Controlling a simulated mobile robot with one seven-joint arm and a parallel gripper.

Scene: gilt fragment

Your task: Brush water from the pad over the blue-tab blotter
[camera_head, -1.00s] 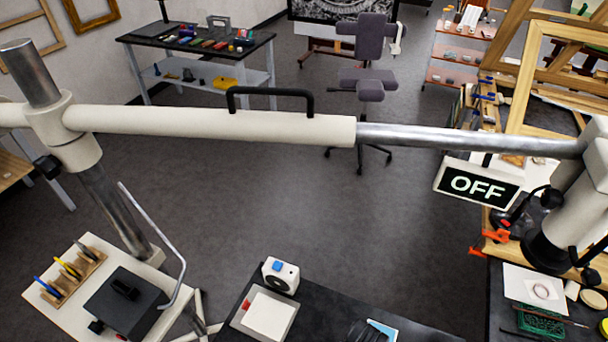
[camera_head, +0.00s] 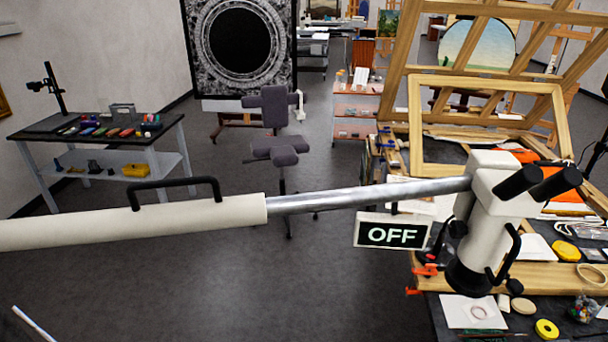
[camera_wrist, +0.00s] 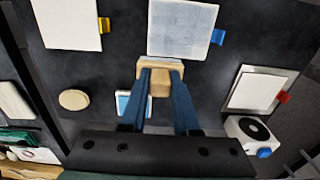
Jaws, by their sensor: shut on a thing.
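In the wrist view, my gripper (camera_wrist: 160,85) is shut on the tan wooden brush (camera_wrist: 160,68), its wide head pointing away from me. The brush head is at the near edge of the blue-tab blotter (camera_wrist: 178,28), a pale sheet with a blue tab (camera_wrist: 217,37) on its right. I cannot tell whether they touch. The blotter's surface looks greyish in places. A small blue-and-white item (camera_wrist: 123,104), perhaps the water pad, lies left of the fingers, partly hidden by one. Neither gripper nor blotter shows in the head view.
A yellow-tab blotter (camera_wrist: 65,22) lies left and a red-tab blotter (camera_wrist: 262,88) right. A white device with a black disc (camera_wrist: 248,130) stands near the red-tab one. A round tan disc (camera_wrist: 73,99) lies left. In the head view, a boom carries an OFF sign (camera_head: 393,235).

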